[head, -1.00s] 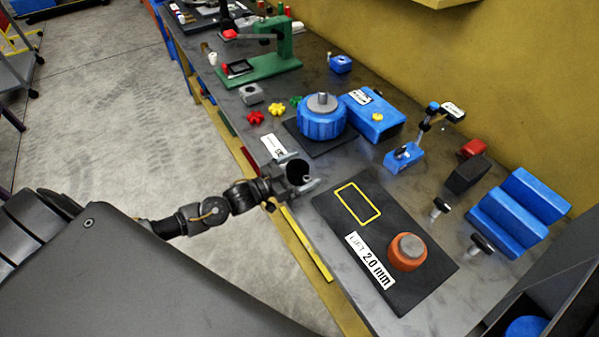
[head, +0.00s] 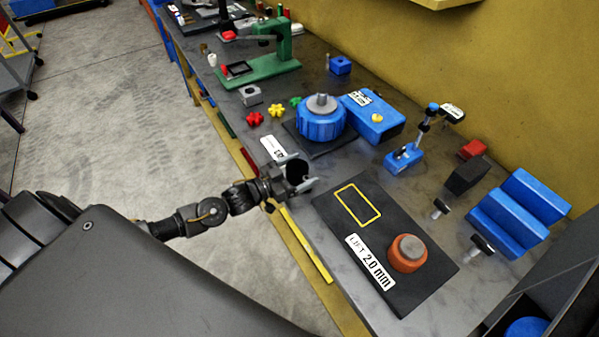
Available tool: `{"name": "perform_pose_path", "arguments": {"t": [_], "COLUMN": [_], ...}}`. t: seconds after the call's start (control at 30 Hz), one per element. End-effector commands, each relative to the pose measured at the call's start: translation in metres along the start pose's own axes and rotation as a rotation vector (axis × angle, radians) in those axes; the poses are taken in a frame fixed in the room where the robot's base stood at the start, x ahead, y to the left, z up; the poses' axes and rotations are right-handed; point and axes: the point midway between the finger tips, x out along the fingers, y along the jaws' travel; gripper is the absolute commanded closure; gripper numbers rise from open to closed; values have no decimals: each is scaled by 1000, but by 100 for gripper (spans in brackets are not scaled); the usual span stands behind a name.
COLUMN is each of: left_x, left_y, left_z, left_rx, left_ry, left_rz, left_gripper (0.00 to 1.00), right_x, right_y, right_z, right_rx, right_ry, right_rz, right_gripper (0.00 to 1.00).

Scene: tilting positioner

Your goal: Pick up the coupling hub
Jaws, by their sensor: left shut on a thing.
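My left gripper (head: 300,174) is over the near edge of the bench, left of the black mat. Its grey fingers are closed around a dark round piece (head: 298,173), which looks like the coupling hub. My right gripper is not in view.
The black mat (head: 405,219) bears a yellow outline and an orange knob (head: 407,253). Behind the gripper stand a blue round fixture (head: 320,124), a blue box (head: 372,118) and small star-shaped pieces. Blue V-shaped steps (head: 520,212) stand right.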

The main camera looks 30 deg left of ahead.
Motion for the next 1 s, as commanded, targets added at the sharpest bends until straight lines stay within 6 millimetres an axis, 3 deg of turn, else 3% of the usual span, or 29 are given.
{"name": "perform_pose_path", "arguments": {"t": [0.2, 0.5, 0.7, 1.0], "left_x": [0, -56, -97, -129], "left_y": [0, 9, 16, 20], "left_z": [-28, -88, -105, -121], "left_rx": [5, 4, 1, 1], "left_ry": [10, 2, 1, 2], "left_rz": [2, 3, 4, 0], "left_gripper": [58, 58, 58, 58], "right_x": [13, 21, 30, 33], "right_y": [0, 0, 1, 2], "right_z": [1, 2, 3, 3], "right_rx": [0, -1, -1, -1], "right_ry": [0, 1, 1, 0], "right_rz": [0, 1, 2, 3], "right_gripper": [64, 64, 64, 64]}}
